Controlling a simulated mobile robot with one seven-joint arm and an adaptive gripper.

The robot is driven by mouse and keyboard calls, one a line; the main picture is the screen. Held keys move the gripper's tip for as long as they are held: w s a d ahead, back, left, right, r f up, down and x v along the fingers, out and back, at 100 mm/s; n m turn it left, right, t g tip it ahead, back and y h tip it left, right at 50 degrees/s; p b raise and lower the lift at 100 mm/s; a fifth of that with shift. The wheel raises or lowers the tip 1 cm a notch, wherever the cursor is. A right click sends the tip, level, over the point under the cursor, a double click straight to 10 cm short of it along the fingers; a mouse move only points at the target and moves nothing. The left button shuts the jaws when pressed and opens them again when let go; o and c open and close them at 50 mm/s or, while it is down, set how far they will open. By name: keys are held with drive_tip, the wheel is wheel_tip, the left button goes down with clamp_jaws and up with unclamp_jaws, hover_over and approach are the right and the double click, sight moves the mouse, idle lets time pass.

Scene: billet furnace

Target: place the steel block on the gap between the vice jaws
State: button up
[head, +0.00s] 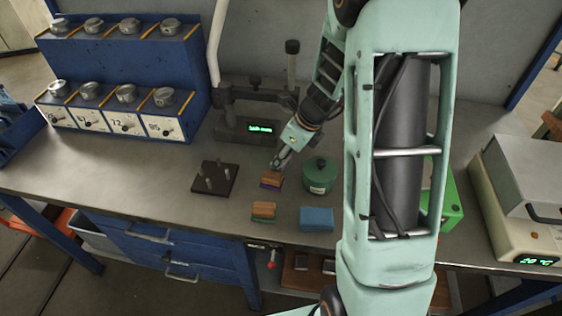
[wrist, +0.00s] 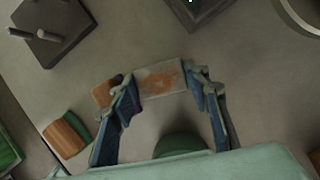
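A grey block with an orange rust-like patch, the steel block (wrist: 160,79), lies between the two fingers of my gripper (wrist: 162,82). Both fingers appear to touch its ends. In the head view my gripper (head: 277,162) is low over the bench, just behind an orange and purple block (head: 271,181). That block also shows beside the left finger in the wrist view (wrist: 103,93). I cannot tell whether the steel block is clear of the bench. A green object (head: 453,207) is mostly hidden behind my arm; I cannot tell if it is the vice, and no jaws show clearly.
A dark peg board (head: 214,180) stands left of my gripper and a green round tin (head: 320,175) right of it. An orange and green block (head: 263,212) and a blue block (head: 316,219) lie near the front edge. A stand with a display (head: 248,128) is behind.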

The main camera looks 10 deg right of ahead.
drive_tip(key=c, duration=0.7)
drive_tip(key=shift+r, duration=0.1)
clamp_jaws()
drive_tip(key=shift+r, duration=0.15)
